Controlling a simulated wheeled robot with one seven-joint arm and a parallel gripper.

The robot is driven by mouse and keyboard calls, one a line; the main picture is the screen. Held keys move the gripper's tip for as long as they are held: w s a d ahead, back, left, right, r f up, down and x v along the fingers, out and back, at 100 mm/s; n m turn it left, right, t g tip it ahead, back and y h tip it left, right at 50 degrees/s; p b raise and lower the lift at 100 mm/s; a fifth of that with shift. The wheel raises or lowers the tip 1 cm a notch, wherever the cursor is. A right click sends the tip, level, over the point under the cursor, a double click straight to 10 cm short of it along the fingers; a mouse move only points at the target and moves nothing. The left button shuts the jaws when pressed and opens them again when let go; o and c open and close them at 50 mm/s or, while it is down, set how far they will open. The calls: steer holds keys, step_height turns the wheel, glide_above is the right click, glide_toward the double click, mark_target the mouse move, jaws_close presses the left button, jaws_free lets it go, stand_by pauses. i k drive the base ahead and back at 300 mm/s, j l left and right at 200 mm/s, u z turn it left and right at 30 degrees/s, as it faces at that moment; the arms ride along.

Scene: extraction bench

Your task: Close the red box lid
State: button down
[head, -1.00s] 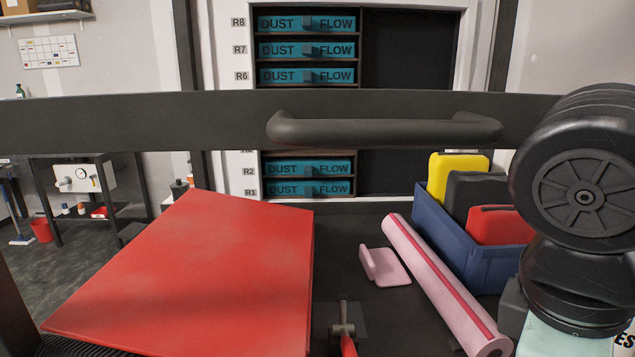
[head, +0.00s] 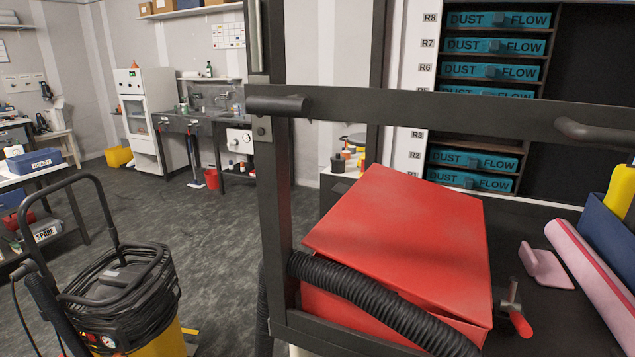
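The red box (head: 385,319) stands on the dark bench behind the black frame, at the lower middle right of the head view. Its red lid (head: 400,235) is tilted, and part of the box's front wall shows below the lid's near edge. A black ribbed hose (head: 375,300) runs across the front of the box and hides part of the gap between lid and box. I cannot tell whether the hose touches the lid. My gripper is not in view.
A black frame bar (head: 420,105) crosses in front of the bench. Right of the box are a red-handled clamp (head: 520,322), a pink bracket (head: 545,268), a pink roll (head: 600,285) and a blue bin (head: 608,232). A yellow vacuum (head: 150,338) stands at lower left; open floor lies behind it.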

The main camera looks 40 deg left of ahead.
mark_target(426, 241)
steer(key=u, duration=0.45)
steer(key=k+u, duration=0.15)
steer(key=u, duration=0.35)
steer(key=j+u, duration=0.1)
steer(key=u, duration=0.35)
steer(key=k, duration=0.05)
